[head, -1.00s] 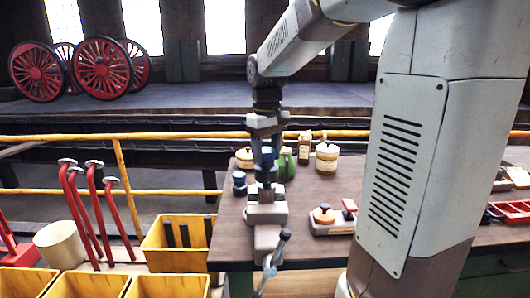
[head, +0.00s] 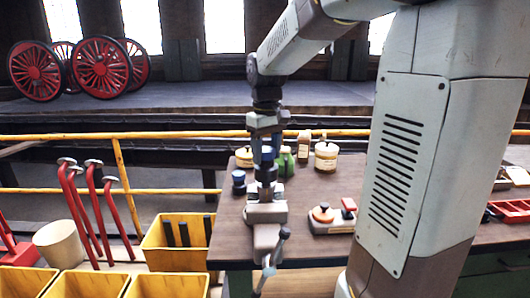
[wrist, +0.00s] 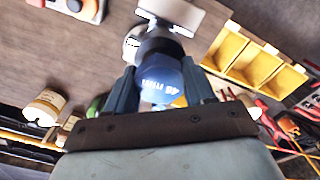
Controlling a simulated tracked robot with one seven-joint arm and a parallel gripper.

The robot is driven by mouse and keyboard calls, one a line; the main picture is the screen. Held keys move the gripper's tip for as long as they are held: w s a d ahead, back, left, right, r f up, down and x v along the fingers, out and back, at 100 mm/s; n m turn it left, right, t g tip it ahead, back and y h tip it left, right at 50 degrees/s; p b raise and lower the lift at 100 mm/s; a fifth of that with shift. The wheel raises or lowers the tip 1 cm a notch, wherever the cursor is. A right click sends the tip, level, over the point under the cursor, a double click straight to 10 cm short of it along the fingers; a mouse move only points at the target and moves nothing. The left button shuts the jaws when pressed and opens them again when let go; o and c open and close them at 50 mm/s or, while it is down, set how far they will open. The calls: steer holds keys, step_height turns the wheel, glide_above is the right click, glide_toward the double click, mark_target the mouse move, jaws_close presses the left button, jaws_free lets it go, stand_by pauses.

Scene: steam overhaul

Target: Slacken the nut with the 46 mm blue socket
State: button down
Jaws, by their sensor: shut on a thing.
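My gripper (head: 266,142) points down over the vice (head: 266,214) on the bench and is shut on a blue socket. In the wrist view the gripper (wrist: 160,88) has one finger on each side of this blue socket (wrist: 160,78), which bears upside-down white lettering that seems to include "46". A dark part shows just beyond the socket, in line with the vice. The nut itself is hidden, and I cannot tell whether the socket sits on it.
Jars and bottles, including a green one (head: 286,162) and a cream pot (head: 326,156), stand behind the vice. A device with an orange knob (head: 323,213) is to its right. Yellow bins (head: 176,241) and red-handled tools (head: 80,210) are at left. A yellow rail (head: 180,134) runs behind.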

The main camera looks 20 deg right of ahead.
mark_target(266, 165)
steer(key=shift+f, duration=1.9)
stand_by(0.4)
steer(key=c, duration=1)
jaws_free()
jaws_close()
steer(key=shift+n, duration=2)
steer(key=shift+n, duration=1)
steer(key=shift+f+n, duration=0.1)
steer(key=shift+n, duration=0.9)
